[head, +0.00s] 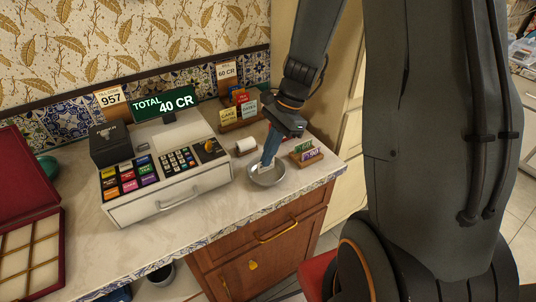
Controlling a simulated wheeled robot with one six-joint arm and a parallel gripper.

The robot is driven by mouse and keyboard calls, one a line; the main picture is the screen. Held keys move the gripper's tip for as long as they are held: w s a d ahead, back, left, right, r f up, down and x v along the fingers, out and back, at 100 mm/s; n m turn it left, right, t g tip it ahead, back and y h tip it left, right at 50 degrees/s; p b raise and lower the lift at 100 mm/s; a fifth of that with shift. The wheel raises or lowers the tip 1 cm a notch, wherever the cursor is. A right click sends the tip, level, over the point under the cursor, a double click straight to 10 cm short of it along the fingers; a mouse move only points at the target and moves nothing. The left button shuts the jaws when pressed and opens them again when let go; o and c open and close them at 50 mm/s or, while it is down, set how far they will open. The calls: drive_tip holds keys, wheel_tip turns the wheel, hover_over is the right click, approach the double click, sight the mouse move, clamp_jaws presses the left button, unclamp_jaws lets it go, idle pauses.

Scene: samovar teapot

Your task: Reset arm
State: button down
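My gripper (272,150) points down over a small metal bowl (266,181) at the right end of the counter. The fingers reach down to the bowl, with the tips at or just inside its rim. A small pale patch shows at the fingertips, and I cannot tell whether it is part of the gripper, a held thing or something in the bowl. The finger gap is too small to judge. My arm comes down from the upper right and bends at the wrist above the bowl.
A cash register (165,170) with a TOTAL 40 CR display (166,104) stands left of the bowl. A white roll (245,146), a card stand (240,122) and small signs (306,153) are close around the gripper. An open red box (62,250) lies at far left. The counter's front middle is clear.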

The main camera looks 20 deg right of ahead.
drive_tip(key=c, duration=1.6)
unclamp_jaws()
drive_tip(key=shift+r, duration=0.1)
drive_tip(key=shift+r+p, duration=3.35)
drive_tip(key=shift+r, duration=0.1)
